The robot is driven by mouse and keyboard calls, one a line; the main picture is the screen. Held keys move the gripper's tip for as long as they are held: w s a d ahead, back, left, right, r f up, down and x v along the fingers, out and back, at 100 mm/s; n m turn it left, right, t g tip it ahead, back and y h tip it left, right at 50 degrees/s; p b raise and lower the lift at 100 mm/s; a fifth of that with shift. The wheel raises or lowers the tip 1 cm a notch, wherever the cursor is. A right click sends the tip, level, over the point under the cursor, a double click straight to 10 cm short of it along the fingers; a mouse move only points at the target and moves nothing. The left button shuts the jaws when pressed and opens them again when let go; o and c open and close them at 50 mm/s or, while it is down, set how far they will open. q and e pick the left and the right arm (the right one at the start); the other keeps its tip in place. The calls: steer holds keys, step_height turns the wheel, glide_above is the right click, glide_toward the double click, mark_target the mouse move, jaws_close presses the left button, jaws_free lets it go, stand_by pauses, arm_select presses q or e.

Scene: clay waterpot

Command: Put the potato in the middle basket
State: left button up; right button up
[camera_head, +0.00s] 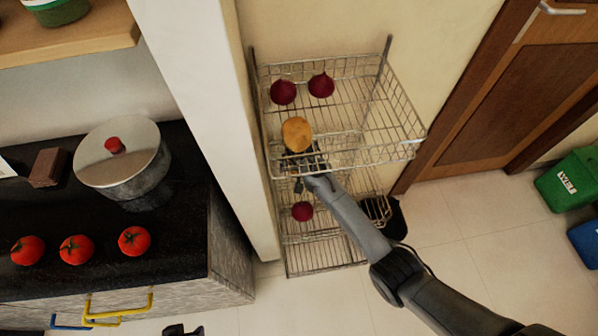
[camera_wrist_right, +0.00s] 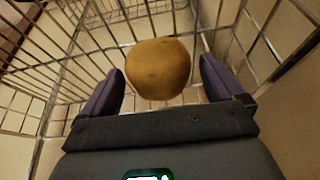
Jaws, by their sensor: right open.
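The brown potato (camera_head: 297,133) shows at the front left of the wire rack's top basket (camera_head: 400,152). In the right wrist view the potato (camera_wrist_right: 158,68) is between the two fingers of my right gripper (camera_wrist_right: 160,85), with a gap on each side. The right gripper (camera_head: 304,155) is open just in front of the potato, partly behind the wires. The middle basket (camera_head: 366,184) is below, largely hidden by the top basket and my right arm. A dark tip at the bottom edge of the head view may be my left gripper (camera_head: 183,330); its jaws are unclear.
Two beets (camera_head: 283,92) lie in the top basket; another beet (camera_head: 302,211) is lower in the rack. A white wall edge (camera_head: 205,110) stands close to the rack's left. The counter holds a lidded pot (camera_head: 130,160) and tomatoes (camera_head: 77,249).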

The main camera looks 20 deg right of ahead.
steer(key=shift+r, duration=0.35)
steer(key=s+r+p, duration=0.2)
steer(key=shift+a+r, duration=0.15)
steer(key=shift+r, duration=0.15)
steer(key=s+p, duration=0.1)
steer(key=s, duration=0.2)
steer(key=s+a+p, duration=0.1)
steer(key=s, duration=0.2)
steer(key=s+p, duration=0.2)
steer(key=s, duration=0.1)
steer(key=shift+s+a, duration=0.1)
steer(key=shift+a, duration=0.25)
steer(key=shift+s+a+f, duration=0.1)
steer(key=shift+s, duration=0.35)
steer(key=shift+s+a+f, duration=0.1)
steer(key=shift+s, duration=0.35)
